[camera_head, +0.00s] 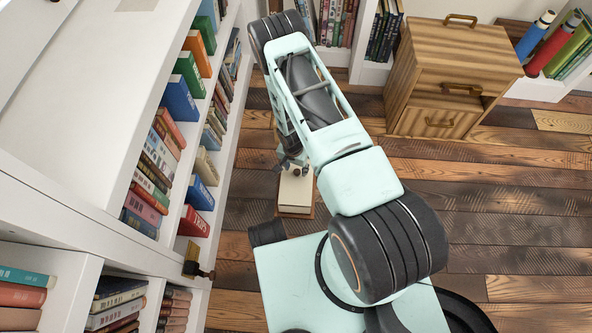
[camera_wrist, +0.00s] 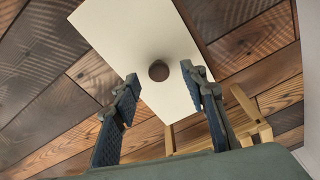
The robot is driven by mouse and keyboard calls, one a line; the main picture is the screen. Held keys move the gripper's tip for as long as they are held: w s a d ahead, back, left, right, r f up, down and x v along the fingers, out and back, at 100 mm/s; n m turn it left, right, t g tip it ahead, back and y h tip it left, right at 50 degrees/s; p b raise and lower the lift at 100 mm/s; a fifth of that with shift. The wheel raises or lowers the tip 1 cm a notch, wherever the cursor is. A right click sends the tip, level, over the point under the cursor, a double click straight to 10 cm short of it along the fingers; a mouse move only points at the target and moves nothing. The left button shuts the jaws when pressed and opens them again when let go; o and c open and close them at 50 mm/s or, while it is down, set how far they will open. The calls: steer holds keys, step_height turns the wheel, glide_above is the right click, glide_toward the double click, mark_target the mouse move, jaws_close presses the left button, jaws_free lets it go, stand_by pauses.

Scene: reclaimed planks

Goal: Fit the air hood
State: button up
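A flat cream-white piece (camera_wrist: 130,35) with a dark round spot (camera_wrist: 159,71), a knob or a hole, shows ahead of my gripper in the wrist view. It may be the air hood; I cannot tell for sure. In the head view a cream-white block (camera_head: 295,192) stands low by the bookcase, under my gripper (camera_head: 292,162). In the wrist view my gripper (camera_wrist: 164,85) is open, its two fingers apart with the cream piece beyond them and nothing held. Contact with the piece cannot be judged. The far side of the piece is hidden.
A light wooden frame (camera_wrist: 245,112) shows beside the cream piece. A white bookcase full of books (camera_head: 172,140) runs along the left. A wooden cabinet (camera_head: 455,75) stands at the back right. The plank floor (camera_head: 510,195) on the right is clear.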

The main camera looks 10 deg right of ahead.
step_height(320, 180, up, 8)
steer(key=shift+s+a+r, duration=0.25)
steer(key=shift+s+a, duration=0.05)
steer(key=shift+s, duration=0.15)
